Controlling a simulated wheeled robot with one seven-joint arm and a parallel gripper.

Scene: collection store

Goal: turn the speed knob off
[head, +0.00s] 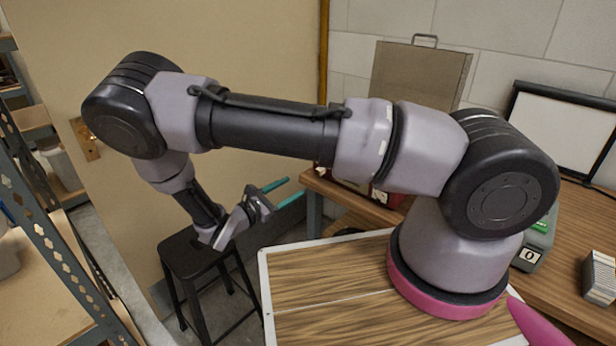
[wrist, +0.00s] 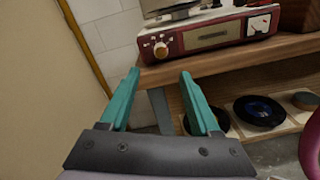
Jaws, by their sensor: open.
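A dark red device (wrist: 212,38) with a cream top edge stands on a wooden bench in the wrist view. Its front carries an orange-gold knob (wrist: 161,50) on a pale dial at the left and a white plate with a small dark control (wrist: 258,23) at the right. I cannot tell which is the speed knob, nor read its setting. My gripper (wrist: 160,74) is open and empty, its teal fingers apart, short of the device and below the left knob in the picture. In the head view my gripper (head: 295,186) is left of the bench; my arm hides most of the device.
The wooden bench (wrist: 165,74) has a lower shelf with several discs, one dark blue (wrist: 258,110). In the head view a black stool (head: 193,254) stands below my gripper. A metal rack (head: 50,215) is at the left, and a green-grey device (head: 533,250) stands on the bench at right.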

